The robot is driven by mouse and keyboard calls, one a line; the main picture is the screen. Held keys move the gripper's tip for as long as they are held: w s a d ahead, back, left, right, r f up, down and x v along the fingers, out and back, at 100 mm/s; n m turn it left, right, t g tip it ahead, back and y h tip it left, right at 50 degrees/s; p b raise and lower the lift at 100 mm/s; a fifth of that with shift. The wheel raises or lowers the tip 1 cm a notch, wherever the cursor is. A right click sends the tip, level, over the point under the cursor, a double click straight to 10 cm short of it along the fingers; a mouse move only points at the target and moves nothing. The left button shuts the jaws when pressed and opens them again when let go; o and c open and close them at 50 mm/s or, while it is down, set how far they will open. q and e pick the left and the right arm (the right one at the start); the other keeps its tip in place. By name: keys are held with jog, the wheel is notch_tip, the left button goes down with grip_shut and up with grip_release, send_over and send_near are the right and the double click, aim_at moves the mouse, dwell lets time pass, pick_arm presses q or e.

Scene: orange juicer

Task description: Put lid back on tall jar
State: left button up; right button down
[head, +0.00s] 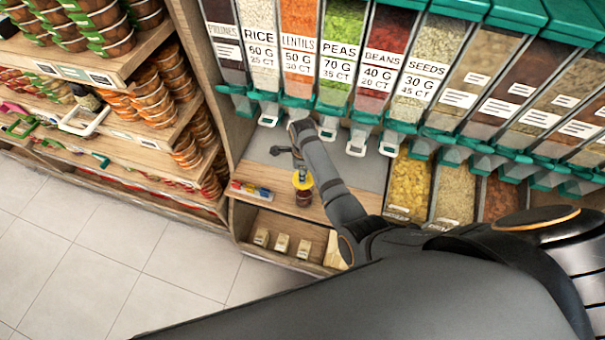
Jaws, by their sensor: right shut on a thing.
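A small dark brown jar (304,198) stands on the wooden counter below the dispensers. A yellow lid (302,181) shows directly above the jar's mouth. I cannot tell whether it rests on the rim or is slightly above it. My right gripper (299,168) comes down from above and is shut on the lid; its fingertips are small and partly hidden. My left gripper is not in view.
Dispensers with green spouts (328,130) hang in a row just behind the gripper. A tray of small coloured items (250,190) lies left of the jar. Small boxes (282,243) sit on the shelf below. Open bins of grain (408,185) are at right.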

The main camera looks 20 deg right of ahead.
jog(key=shift+s+d+r, duration=0.1)
jog(key=shift+s+d, duration=0.05)
jog(key=shift+s, duration=0.2)
jog(key=shift+f+b, duration=0.3)
jog(key=shift+b, duration=0.15)
notch_tip(320, 180, down, 4)
jog(key=b, duration=0.4)
jog(key=shift+f+b, duration=0.1)
jog(key=shift+b, duration=0.25)
pick_arm(q)
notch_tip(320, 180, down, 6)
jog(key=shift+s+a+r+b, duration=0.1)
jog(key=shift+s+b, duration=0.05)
jog(key=shift+b, duration=0.15)
pick_arm(e)
jog(key=shift+f, duration=0.8)
pick_arm(q)
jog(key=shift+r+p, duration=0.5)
jog(key=shift+p, duration=0.1)
pick_arm(e)
jog(key=shift+r, duration=0.15)
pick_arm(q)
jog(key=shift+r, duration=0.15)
pick_arm(e)
jog(key=shift+f, duration=0.25)
pick_arm(q)
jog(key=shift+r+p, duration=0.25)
jog(key=shift+p, duration=0.15)
